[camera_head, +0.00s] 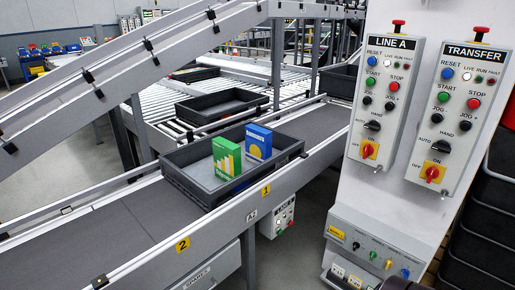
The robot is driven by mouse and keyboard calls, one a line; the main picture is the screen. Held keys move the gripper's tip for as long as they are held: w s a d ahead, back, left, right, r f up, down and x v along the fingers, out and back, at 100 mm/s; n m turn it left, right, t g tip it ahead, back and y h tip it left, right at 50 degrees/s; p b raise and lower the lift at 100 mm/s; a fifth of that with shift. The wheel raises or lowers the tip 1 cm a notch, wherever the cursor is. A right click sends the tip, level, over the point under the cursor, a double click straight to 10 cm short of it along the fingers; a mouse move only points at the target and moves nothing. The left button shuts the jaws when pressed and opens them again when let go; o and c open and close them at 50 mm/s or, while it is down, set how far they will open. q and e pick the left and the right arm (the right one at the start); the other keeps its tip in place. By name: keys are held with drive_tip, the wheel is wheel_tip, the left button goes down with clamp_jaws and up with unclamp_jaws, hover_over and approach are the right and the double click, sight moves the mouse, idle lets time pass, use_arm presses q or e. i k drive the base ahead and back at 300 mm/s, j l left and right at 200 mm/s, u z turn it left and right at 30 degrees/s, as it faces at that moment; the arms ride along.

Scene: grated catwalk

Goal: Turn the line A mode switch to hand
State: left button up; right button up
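The Line A panel (385,93) is a grey box on the left of a white upright console. Its mode switch (373,125) is a small black knob below the two black jog buttons and above a red rotary switch on a yellow plate (368,150). The knob's handle is too small for me to tell surely which position it points to. Above it are a green start button (370,81), a red stop button (394,86) and a blue reset button (372,60). Neither of my grippers shows clearly in the head view.
The similar Transfer panel (459,115) stands just right of Line A. Red mushroom buttons (397,26) top both. A lower control box (372,245) juts out below. A conveyor (110,235) carries a grey tote (190,186) with green and blue boxes. Black crates (490,205) stand at right.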

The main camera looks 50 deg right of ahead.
sight(372, 124)
drive_tip(key=z, duration=2.3)
